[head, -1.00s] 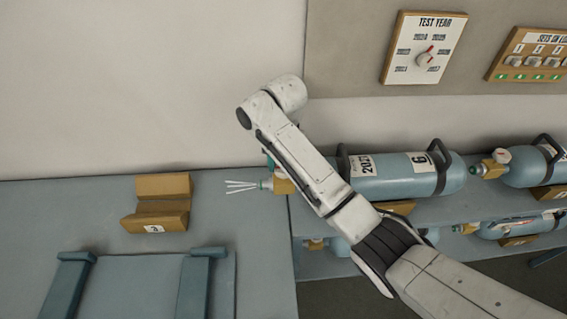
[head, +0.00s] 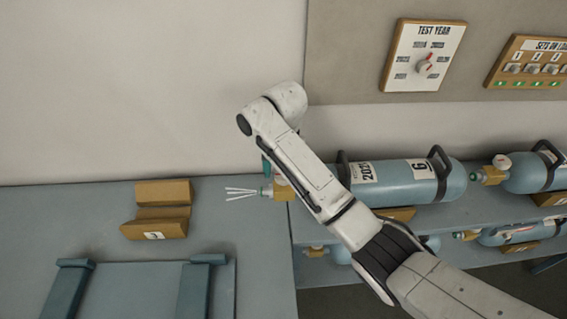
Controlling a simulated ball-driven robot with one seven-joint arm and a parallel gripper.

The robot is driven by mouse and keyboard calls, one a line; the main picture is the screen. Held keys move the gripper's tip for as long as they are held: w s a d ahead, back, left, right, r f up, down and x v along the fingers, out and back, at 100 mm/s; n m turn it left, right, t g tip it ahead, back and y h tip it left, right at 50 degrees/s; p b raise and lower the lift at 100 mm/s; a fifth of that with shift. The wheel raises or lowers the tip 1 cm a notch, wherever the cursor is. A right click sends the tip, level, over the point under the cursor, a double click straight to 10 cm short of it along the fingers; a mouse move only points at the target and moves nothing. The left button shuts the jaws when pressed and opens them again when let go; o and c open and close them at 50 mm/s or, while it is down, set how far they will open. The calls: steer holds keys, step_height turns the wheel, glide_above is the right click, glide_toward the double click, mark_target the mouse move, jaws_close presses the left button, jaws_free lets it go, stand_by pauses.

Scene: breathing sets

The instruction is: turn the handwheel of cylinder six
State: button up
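Cylinder six (head: 405,180) is a blue-grey bottle lying on the rack shelf, marked 6 and with a year label. Its brass valve (head: 284,191) shows partly at the left end, with a green outlet and white streaks (head: 241,193) fanning left from it. Its handwheel is hidden behind my arm (head: 315,180), which crosses in front of the valve end. My gripper is hidden behind the arm, at the valve end. A small teal piece (head: 266,166) shows beside the arm above the outlet; I cannot tell whether it is a finger.
More cylinders lie to the right (head: 530,172) and on the lower shelf (head: 510,232). A wooden cradle (head: 158,213) stands on the bench (head: 80,222) at the left, near a blue frame (head: 193,290). A test-year dial board (head: 424,55) hangs on the wall.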

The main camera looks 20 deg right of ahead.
steer(key=r, duration=0.4)
steer(key=shift+w+d+r, duration=0.1)
steer(key=shift+w+r, duration=0.1)
steer(key=shift+r, duration=0.1)
steer(key=shift+s+r, duration=0.2)
steer(key=shift+r, duration=0.2)
step_height(320, 180, up, 5)
steer(key=shift+r, duration=0.1)
